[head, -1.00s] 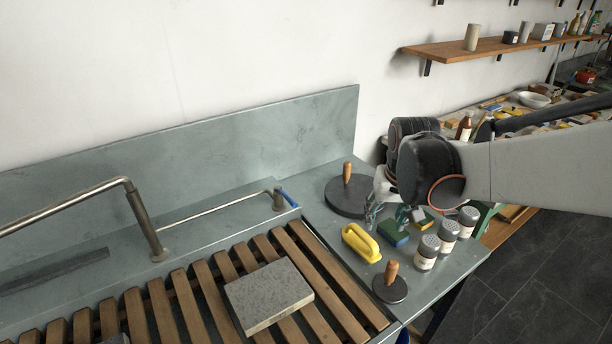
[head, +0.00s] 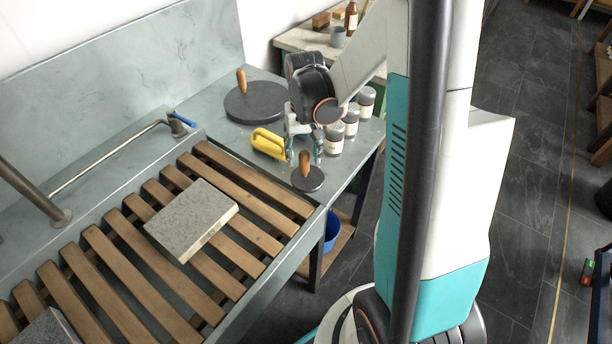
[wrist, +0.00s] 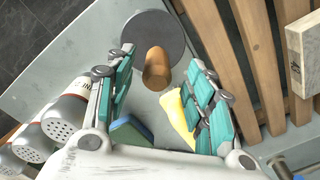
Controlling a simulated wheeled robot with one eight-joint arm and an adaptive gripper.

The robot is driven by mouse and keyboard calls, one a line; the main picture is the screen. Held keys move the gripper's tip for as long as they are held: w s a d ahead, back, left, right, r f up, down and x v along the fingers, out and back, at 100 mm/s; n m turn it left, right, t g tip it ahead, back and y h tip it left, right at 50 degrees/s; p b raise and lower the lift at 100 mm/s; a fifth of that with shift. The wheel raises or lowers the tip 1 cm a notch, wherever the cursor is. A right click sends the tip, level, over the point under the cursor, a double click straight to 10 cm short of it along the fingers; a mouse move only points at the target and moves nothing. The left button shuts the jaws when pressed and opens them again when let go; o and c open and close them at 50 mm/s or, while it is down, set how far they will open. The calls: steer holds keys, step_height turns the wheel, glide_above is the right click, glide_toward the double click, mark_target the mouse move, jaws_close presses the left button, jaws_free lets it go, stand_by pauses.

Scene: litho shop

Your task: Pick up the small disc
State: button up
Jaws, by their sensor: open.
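The small disc (head: 308,181) is dark grey with an upright wooden handle (head: 304,160). It lies flat on the grey-green counter near its front edge. In the wrist view the small disc (wrist: 176,30) is beyond my fingertips, and its handle (wrist: 157,68) shows between the fingers. My gripper (head: 304,157) is open and points down over the counter, close to the handle. In the wrist view my gripper (wrist: 160,62) has one finger on each side of the handle, with nothing held. I cannot tell how far above the disc the fingertips are.
A larger disc (head: 262,106) with a wooden handle stands behind. A yellow-handled brush (head: 268,143) is left of my gripper, and several shaker jars (head: 334,140) are close on its right. A blue-green block (wrist: 132,131) lies nearby. A stone slab (head: 188,215) rests on the slats.

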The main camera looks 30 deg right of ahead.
mark_target(304, 167)
steer(key=shift+d+f+b, duration=0.1)
steer(key=shift+f+b, duration=1.3)
steer(key=shift+f, duration=1.7)
steer(key=shift+r, duration=0.1)
jaws_close()
